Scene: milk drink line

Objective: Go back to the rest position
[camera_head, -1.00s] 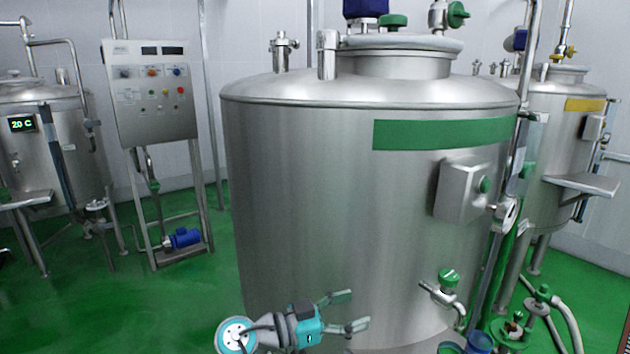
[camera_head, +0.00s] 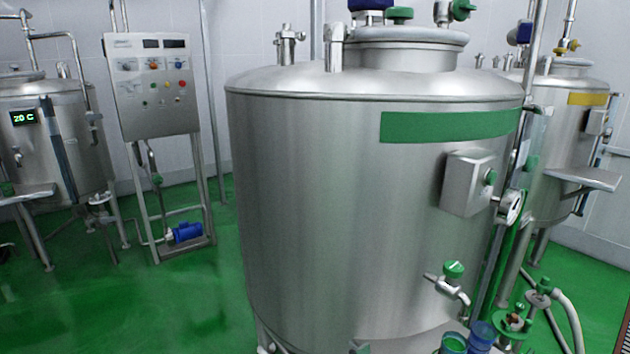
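The rest of the gripper and the arm are out of the picture. I cannot tell whether the fingers are open, or whether anything is between them.
The tank has a green band (camera_head: 450,125), a grey box (camera_head: 468,183) and a green-handled tap (camera_head: 453,271). A control panel (camera_head: 152,90) stands left; green floor (camera_head: 180,290) is clear there.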

